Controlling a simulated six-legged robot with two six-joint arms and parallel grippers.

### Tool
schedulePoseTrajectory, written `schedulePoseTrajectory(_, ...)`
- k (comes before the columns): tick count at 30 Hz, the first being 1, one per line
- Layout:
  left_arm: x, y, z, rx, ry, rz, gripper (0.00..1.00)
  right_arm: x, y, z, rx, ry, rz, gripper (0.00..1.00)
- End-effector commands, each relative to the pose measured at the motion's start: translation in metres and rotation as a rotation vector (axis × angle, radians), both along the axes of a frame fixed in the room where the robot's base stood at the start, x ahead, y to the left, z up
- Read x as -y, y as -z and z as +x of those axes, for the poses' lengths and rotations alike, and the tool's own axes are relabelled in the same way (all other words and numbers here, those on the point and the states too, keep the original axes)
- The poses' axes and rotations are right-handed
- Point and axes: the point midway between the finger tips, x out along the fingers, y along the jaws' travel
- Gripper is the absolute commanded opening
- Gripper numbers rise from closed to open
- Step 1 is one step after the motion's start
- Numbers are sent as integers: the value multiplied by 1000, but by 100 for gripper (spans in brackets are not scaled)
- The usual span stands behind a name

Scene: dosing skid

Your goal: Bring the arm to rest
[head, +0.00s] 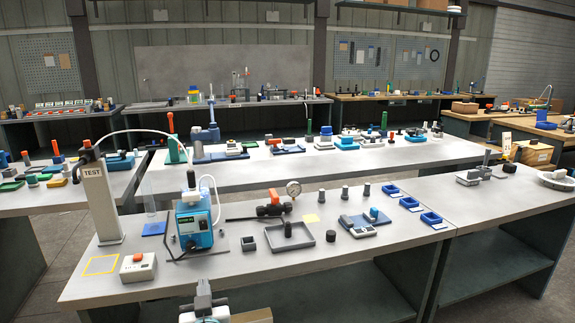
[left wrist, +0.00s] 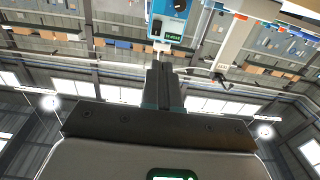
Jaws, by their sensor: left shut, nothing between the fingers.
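My left gripper (head: 203,287) shows at the bottom edge of the head view, in front of the near bench's front edge and below the blue dosing pump. Its fingers are together with nothing between them. In the left wrist view the two dark fingers (left wrist: 162,70) lie side by side, shut and empty, pointing toward the top of the picture. They appear apart from the bench and everything on it. My right gripper is in neither view.
The near grey bench (head: 340,252) carries the blue dosing pump (head: 195,226), a white TEST column (head: 98,200), a white button box (head: 138,266), a grey tray (head: 290,241) and blue bins (head: 410,203). The pump also shows in the left wrist view (left wrist: 168,18). The bench's front strip is mostly clear.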

Motion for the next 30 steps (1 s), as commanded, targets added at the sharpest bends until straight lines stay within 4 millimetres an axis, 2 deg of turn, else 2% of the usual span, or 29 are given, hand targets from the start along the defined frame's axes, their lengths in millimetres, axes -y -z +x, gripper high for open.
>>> schedulePoseTrajectory(1, -15, 16, 1, -29, -27, 2, 0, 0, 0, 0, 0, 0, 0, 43)
schedulePoseTrajectory(6, -38, 63, -5, -125, -54, 16, 0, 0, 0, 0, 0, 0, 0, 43)
schedulePoseTrajectory(11, -47, 117, -20, -250, -28, 21, 0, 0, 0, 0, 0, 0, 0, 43)
schedulePoseTrajectory(15, -45, 177, -46, -410, 32, -18, 0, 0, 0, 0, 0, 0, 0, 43)
schedulePoseTrajectory(17, -41, 209, -65, -504, 72, -54, 0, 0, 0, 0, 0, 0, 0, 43)
schedulePoseTrajectory(20, -26, 266, -111, -696, 153, -148, 0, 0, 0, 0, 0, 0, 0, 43)
schedulePoseTrajectory(22, -10, 300, -151, -841, 214, -230, 0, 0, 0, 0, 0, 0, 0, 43)
schedulePoseTrajectory(24, 6, 322, -188, -966, 264, -308, 0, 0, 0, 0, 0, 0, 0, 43)
schedulePoseTrajectory(26, 18, 334, -217, -1063, 299, -368, 0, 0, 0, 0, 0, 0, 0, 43)
schedulePoseTrajectory(27, 27, 341, -238, -1130, 322, -407, 0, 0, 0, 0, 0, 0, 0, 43)
schedulePoseTrajectory(30, 47, 348, -283, -1282, 371, -493, 0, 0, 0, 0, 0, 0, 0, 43)
